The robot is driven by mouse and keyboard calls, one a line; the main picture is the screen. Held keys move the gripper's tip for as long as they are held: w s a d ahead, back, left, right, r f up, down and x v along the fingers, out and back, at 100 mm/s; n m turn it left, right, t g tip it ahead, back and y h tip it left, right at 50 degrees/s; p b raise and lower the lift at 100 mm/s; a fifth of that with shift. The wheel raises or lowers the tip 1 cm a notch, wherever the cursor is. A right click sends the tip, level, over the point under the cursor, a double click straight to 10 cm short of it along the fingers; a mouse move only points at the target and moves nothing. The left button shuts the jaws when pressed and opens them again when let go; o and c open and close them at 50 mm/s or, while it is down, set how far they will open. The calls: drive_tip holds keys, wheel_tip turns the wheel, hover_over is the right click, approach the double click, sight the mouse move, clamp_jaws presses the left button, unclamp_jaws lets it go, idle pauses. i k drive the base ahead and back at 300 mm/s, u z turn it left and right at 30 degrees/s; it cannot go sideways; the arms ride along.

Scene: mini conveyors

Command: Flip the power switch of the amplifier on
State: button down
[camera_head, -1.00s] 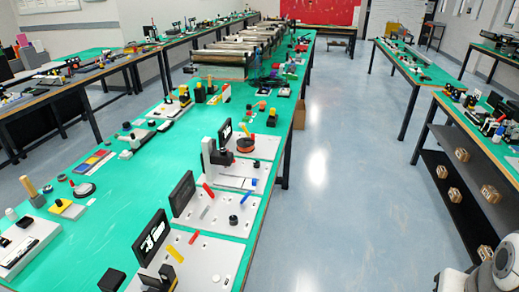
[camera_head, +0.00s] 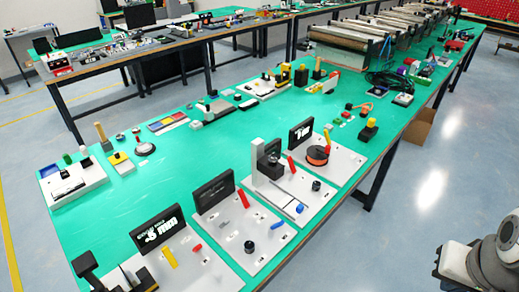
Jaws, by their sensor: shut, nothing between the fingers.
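I cannot tell for sure which device is the amplifier, and no power switch is clear at this size. Several grey boards with upright black panels stand along the near edge of the green table. The nearest board (camera_head: 205,272) has a lit panel (camera_head: 157,229), a yellow lever and a small red part. The one beside it (camera_head: 262,237) has a dark panel (camera_head: 213,192), a red lever and a black knob (camera_head: 249,246). Farther boards have a grey stand (camera_head: 256,157) and an orange-and-black round part (camera_head: 317,155). Only a white and grey part of my arm shows at the lower right; my gripper is out of view.
The green table (camera_head: 110,200) runs toward rollers (camera_head: 345,45) at the back. Small devices line its far side, including a white tray (camera_head: 75,185). A second long table (camera_head: 150,52) stands behind. Grey floor (camera_head: 400,215) is open on the right.

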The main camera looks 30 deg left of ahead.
sight(242, 195)
drive_tip(key=u, duration=0.5)
drive_tip(key=i, duration=0.7)
drive_tip(key=u, duration=0.3)
drive_tip(key=k, duration=0.95)
drive_tip(key=u, duration=0.15)
drive_tip(key=i, duration=0.95)
drive_tip(key=z, duration=0.05)
